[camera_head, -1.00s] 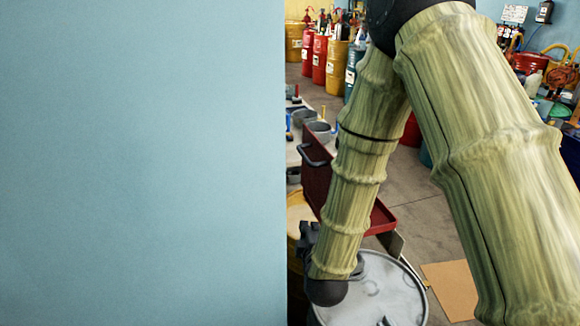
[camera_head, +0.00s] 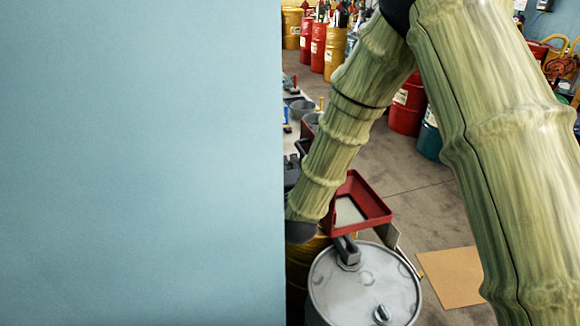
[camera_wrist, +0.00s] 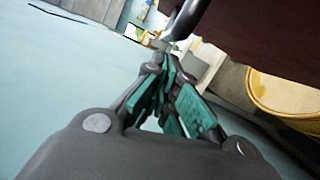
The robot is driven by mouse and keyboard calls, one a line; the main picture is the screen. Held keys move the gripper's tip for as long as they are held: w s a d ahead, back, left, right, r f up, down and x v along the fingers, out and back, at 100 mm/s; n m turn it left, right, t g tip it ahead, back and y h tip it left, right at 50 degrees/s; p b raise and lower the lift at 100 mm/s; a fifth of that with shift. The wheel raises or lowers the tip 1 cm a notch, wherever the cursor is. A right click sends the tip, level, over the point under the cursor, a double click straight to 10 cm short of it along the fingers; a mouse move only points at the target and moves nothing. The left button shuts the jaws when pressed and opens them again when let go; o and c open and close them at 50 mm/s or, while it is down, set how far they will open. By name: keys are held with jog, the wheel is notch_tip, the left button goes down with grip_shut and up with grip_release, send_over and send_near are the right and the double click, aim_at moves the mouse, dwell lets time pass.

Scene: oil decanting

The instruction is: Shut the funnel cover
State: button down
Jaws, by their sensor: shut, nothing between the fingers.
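The red funnel (camera_head: 378,217) stands above a drum in the head view, with its pale inside showing. Its cover is a dark red panel; in the head view only a red sliver (camera_head: 311,119) and part of its dark handle (camera_head: 302,146) show beside my arm. In the wrist view the cover (camera_wrist: 265,35) fills the upper right, and a dark curved bar, likely the handle (camera_wrist: 187,18), is just beyond my fingertips. My gripper (camera_wrist: 172,68) is shut and empty, close to this bar; I cannot tell whether they touch. In the head view my gripper is hidden.
A grey-topped drum (camera_head: 365,290) stands at the front below the funnel. A yellow drum (camera_wrist: 285,97) is at the right in the wrist view. A blue surface (camera_head: 140,160) blocks the head view's left half. Red drums (camera_head: 407,108) stand behind; cardboard (camera_head: 452,277) lies on the floor.

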jog(key=shift+w+a+p, duration=0.1)
jog(key=shift+w+p, duration=0.3)
jog(key=shift+w, duration=0.95)
